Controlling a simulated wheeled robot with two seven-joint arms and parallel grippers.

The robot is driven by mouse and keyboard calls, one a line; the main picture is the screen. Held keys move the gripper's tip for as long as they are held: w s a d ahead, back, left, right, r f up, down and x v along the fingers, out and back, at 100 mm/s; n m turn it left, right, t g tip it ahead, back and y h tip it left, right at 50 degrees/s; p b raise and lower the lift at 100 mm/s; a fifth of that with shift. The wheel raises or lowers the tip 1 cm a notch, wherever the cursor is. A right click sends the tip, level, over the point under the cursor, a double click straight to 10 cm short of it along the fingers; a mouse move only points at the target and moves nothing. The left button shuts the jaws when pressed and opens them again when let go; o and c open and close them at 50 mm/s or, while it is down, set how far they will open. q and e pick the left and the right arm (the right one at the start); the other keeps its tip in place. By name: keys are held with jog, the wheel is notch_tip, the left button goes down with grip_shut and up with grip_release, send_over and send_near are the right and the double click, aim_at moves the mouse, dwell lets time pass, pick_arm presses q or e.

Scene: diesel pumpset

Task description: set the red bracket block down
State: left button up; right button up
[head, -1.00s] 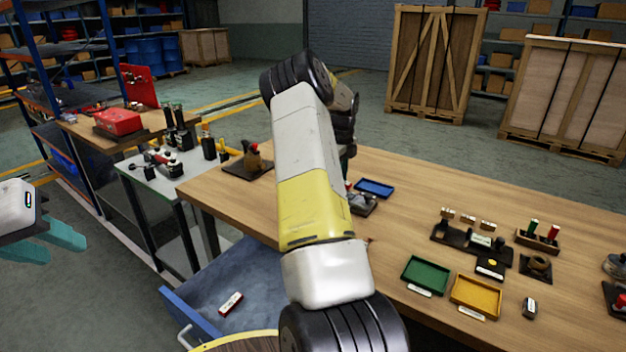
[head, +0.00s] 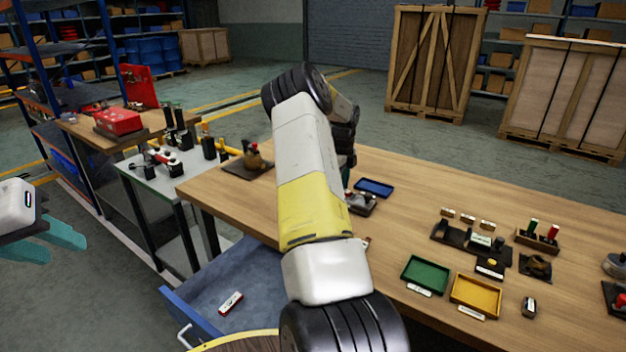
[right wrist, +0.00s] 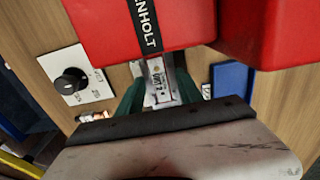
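The red bracket block (right wrist: 150,22) fills the top of the right wrist view, with a black label band ending in "ENHOLT". A grey labelled piece (right wrist: 160,85) at its lower edge sits between the teal fingers of my right gripper (right wrist: 158,95), which looks shut on it. The fingertips are partly hidden, and I cannot tell if the block touches the table. In the head view my right arm hides the block and gripper. My left gripper (head: 48,243) is empty, its teal fingers apart, at the left edge, away from the workbench.
The wooden workbench (head: 420,190) carries a blue tray (head: 374,188), green tray (head: 425,274), yellow tray (head: 476,295) and several small fixtures. An open blue drawer (head: 205,300) holds a small red-and-white item (head: 231,303). A black knob (right wrist: 70,80) on a white plate shows in the wrist view.

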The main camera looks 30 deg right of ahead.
notch_tip(320, 180, up, 12)
jog(key=s+a+r+n+t+y, duration=0.2)
jog(key=s+a+r+n, duration=0.2)
jog(key=a+r+n, duration=0.5)
jog(key=s+a+r+n+t, duration=0.1)
jog(key=s+a+r+n, duration=0.15)
jog(key=a, duration=0.35)
jog(key=s+a+r+n+t, duration=0.1)
jog(key=s+a+r+n, duration=0.1)
jog(key=s+a+n, duration=0.3)
jog(key=s+a+n+t, duration=0.2)
jog(key=s+a+n, duration=1.3)
jog(key=s+a, duration=0.2)
jog(key=shift+a, duration=0.15)
